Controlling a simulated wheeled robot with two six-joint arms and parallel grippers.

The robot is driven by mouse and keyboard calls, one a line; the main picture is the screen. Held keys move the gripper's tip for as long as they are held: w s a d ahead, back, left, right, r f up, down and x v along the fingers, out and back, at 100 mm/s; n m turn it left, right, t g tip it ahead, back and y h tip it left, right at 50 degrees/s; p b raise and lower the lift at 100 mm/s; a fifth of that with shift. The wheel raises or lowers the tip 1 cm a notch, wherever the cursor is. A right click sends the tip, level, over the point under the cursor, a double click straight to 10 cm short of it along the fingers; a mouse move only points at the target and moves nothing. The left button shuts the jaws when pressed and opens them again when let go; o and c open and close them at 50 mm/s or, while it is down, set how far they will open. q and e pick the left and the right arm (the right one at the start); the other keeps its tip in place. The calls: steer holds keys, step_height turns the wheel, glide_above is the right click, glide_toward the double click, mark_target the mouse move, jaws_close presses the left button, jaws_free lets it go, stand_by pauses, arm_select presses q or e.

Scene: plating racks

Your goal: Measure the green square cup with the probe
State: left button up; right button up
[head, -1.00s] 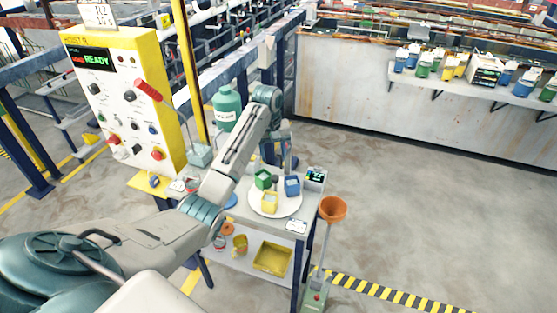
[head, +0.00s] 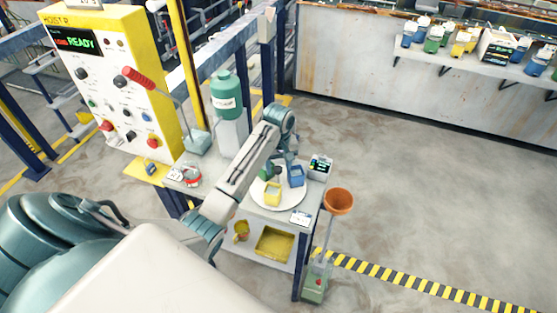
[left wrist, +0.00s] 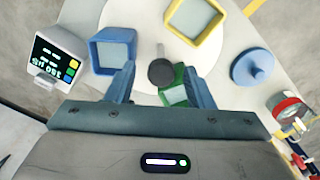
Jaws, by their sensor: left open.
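The green square cup (left wrist: 176,93) shows in the left wrist view, partly hidden by my right-hand finger and a dark round-headed piece, perhaps the probe (left wrist: 161,71). In the head view the green cup (head: 265,173) is partly covered by my arm. My left gripper (left wrist: 159,70) is open, its fingers on either side of the dark piece; I cannot tell if they touch it. A blue square cup (left wrist: 112,51) and a yellow square cup (left wrist: 194,20) stand nearby on the round white plate (head: 291,201). A small display meter (left wrist: 54,57) stands beside the plate. My right gripper is out of view.
A blue round lid (left wrist: 252,68) and a red-rimmed jar (left wrist: 291,114) lie right of the plate in the wrist view. A green bottle (head: 227,95) stands behind my arm. An orange funnel (head: 339,201) is beside the cart. Floor to the right is clear.

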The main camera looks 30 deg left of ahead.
arm_select(q)
steer(key=shift+a+f, duration=0.15)
steer(key=shift+f, duration=0.15)
jaws_close()
